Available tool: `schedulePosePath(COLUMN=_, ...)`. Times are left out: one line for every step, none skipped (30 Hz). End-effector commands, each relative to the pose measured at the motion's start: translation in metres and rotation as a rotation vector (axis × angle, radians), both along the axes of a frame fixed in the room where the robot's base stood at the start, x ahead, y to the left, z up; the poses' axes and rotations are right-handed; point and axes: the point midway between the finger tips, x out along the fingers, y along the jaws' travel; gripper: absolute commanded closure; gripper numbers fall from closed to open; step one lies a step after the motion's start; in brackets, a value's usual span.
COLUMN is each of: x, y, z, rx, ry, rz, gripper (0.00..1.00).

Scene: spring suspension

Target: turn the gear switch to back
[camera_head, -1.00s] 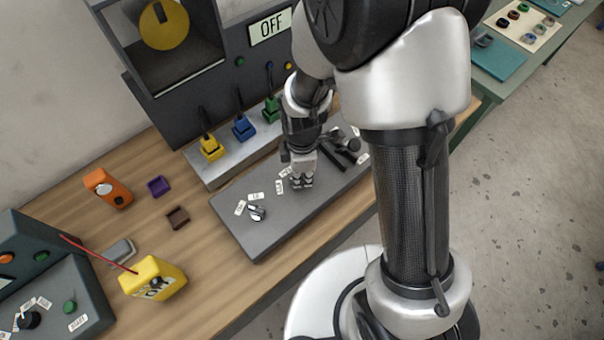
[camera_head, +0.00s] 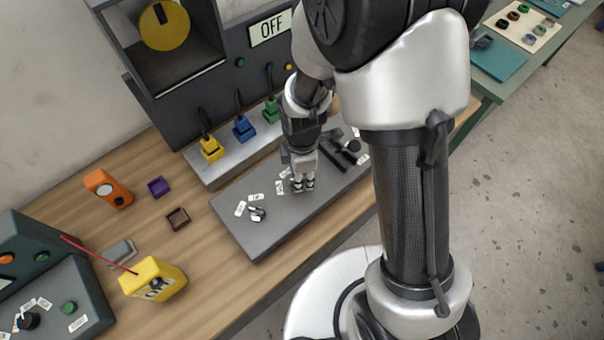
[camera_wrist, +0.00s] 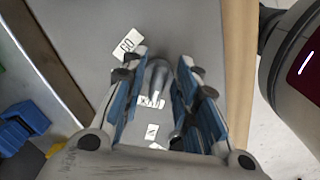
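My gripper (camera_head: 302,186) points down over the grey panel (camera_head: 270,236) on the bench. In the wrist view my gripper (camera_wrist: 163,70) has its two fingers apart, on either side of a short grey metallic knob (camera_wrist: 158,78), which may be the gear switch. Thin gaps seem to show between knob and fingers; I cannot tell whether either finger touches it. White labels lie around the knob, one reading GO (camera_wrist: 128,45). In the head view the gripper hides the knob.
Another small knob (camera_head: 257,213) with labels is left of my gripper, and a black lever (camera_head: 346,150) is to its right. Yellow (camera_head: 211,150), blue (camera_head: 243,130) and green (camera_head: 271,112) switches stand behind. A display (camera_head: 270,27) reads OFF.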

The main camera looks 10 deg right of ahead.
Motion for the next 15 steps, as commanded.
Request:
schedulePosePath(x=0.0, y=0.0, z=0.0, rx=0.0, ry=0.0, rz=-0.001, gripper=0.67)
schedulePosePath(x=0.0, y=0.0, z=0.0, rx=0.0, ry=0.0, rz=-0.001, gripper=0.67)
schedulePosePath(x=0.0, y=0.0, z=0.0, rx=0.0, ry=0.0, rz=-0.001, gripper=0.67)
schedulePosePath(x=0.0, y=0.0, z=0.0, rx=0.0, ry=0.0, rz=-0.001, gripper=0.67)
schedulePosePath(x=0.0, y=0.0, z=0.0, rx=0.0, ry=0.001, rz=-0.001, gripper=0.67)
schedulePosePath(x=0.0, y=0.0, z=0.0, rx=0.0, ry=0.001, rz=-0.001, gripper=0.67)
schedulePosePath(x=0.0, y=0.0, z=0.0, rx=0.0, ry=0.001, rz=-0.001, gripper=0.67)
schedulePosePath(x=0.0, y=0.0, z=0.0, rx=0.0, ry=0.001, rz=-0.001, gripper=0.67)
schedulePosePath(x=0.0, y=0.0, z=0.0, rx=0.0, ry=0.001, rz=-0.001, gripper=0.67)
schedulePosePath(x=0.0, y=0.0, z=0.001, rx=0.0, ry=0.0, rz=-0.001, gripper=0.67)
schedulePosePath(x=0.0, y=0.0, z=0.002, rx=0.0, ry=-0.001, rz=-0.001, gripper=0.67)
schedulePosePath(x=0.0, y=0.0, z=0.005, rx=0.001, ry=-0.002, rz=-0.001, gripper=0.67)
schedulePosePath(x=0.001, y=0.0, z=0.007, rx=0.001, ry=-0.002, rz=-0.001, gripper=0.67)
schedulePosePath(x=0.001, y=0.0, z=0.011, rx=0.001, ry=-0.002, rz=-0.001, gripper=0.67)
schedulePosePath(x=0.001, y=0.0, z=0.017, rx=0.001, ry=-0.004, rz=-0.001, gripper=0.67)
